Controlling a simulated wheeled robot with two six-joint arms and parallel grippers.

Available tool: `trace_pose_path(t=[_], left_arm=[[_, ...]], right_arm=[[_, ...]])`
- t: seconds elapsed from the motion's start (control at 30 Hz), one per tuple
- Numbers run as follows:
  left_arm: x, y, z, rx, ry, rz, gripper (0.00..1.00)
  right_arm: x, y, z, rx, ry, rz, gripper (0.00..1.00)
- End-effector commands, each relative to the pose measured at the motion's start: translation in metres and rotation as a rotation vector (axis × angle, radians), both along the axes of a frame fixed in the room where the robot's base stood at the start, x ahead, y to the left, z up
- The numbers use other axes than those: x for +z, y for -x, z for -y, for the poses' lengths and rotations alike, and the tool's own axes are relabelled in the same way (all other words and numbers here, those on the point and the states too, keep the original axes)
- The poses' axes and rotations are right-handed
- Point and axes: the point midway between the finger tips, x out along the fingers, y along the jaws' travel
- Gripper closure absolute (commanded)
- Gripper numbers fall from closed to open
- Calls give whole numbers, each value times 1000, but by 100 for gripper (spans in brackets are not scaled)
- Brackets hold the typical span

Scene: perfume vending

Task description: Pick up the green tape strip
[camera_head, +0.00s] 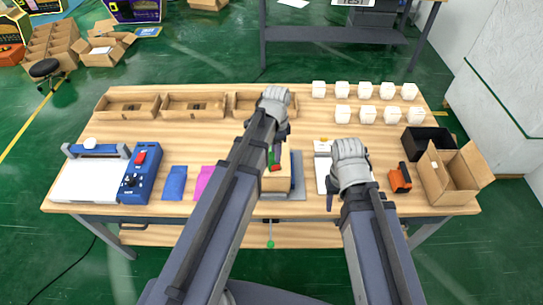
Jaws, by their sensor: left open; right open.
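A small green strip-like piece (271,157) shows beside a red piece (277,168), just below my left gripper (279,142); it may be the green tape strip. It is too small and too covered to tell whether the gripper touches it. My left gripper is open above a tan box (284,160) at the table's middle, and my arm hides part of the box. My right gripper (331,194) is open over the white board (322,172) to the right of the box. Its fingertips are partly hidden by its own arm.
On the wooden table (130,140), a white and blue sealing machine (90,180), blue (174,184) and pink (204,182) sheets lie left. An orange tool (400,178) and open carton (450,175) are right.

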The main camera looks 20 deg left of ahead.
Motion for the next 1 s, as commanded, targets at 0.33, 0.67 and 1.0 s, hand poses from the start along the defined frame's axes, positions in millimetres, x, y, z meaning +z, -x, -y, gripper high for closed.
trace_pose_path(t=[0.33, 0.67, 1.0], left_arm=[[-26, 0, 0, 1, 0, 0, 56], [-41, -2, 0, 2, 0, 0, 56], [-78, -5, 0, 2, 0, 0, 56]], right_arm=[[-27, 0, 0, 0, 0, 0, 50], [-41, 0, 0, -1, 0, 0, 50], [-78, 0, 0, -2, 0, 0, 50]])
